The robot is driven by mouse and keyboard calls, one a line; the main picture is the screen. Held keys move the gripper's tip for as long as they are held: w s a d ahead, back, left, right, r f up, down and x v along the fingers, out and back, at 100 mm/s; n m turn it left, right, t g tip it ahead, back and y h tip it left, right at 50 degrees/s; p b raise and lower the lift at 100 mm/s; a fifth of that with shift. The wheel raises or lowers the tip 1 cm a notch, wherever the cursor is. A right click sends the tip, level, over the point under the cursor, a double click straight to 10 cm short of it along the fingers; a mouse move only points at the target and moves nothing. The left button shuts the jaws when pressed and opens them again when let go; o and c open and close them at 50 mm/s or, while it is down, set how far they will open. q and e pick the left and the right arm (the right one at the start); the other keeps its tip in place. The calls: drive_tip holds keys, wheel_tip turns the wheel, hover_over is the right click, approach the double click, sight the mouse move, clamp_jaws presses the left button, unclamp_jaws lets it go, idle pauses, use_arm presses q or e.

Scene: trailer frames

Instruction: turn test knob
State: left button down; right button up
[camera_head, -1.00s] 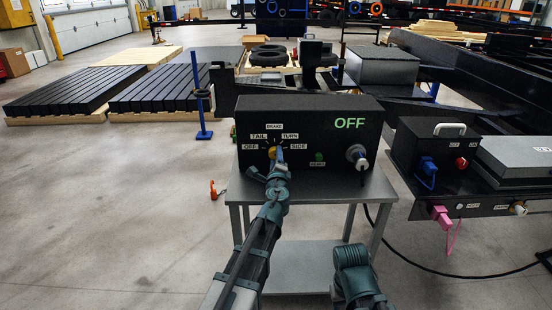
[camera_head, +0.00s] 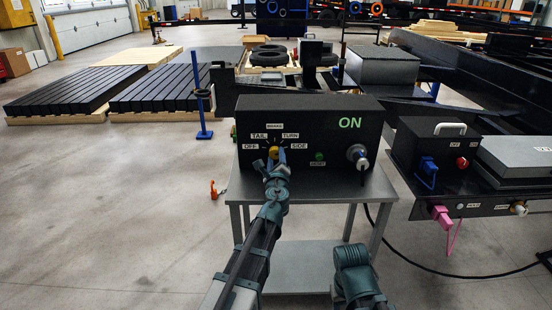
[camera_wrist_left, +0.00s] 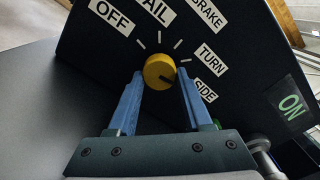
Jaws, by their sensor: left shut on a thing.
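The yellow test knob (camera_head: 273,152) sits on the front of a black test box (camera_head: 330,126), among the labels OFF, TAIL, BRAKE, TURN and SIDE. In the left wrist view the knob (camera_wrist_left: 159,70) shows a dark mark at its lower right, towards the SIDE label (camera_wrist_left: 204,90). My left gripper (camera_head: 277,157) is shut on the knob; its blue fingers (camera_wrist_left: 160,88) lie on either side of it. The display (camera_head: 350,123) on the box reads ON in green. Part of my right arm shows low in the head view, but its gripper does not.
The box stands on a grey table (camera_head: 375,190). A green button (camera_head: 319,156) and a plugged connector (camera_head: 358,155) are right of the knob. A trailer panel with a pink plug (camera_head: 441,215) and a blue plug (camera_head: 428,168) stands at the right. Open floor lies left.

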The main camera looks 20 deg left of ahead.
use_arm(q)
drive_tip(key=shift+c, duration=1.6)
unclamp_jaws()
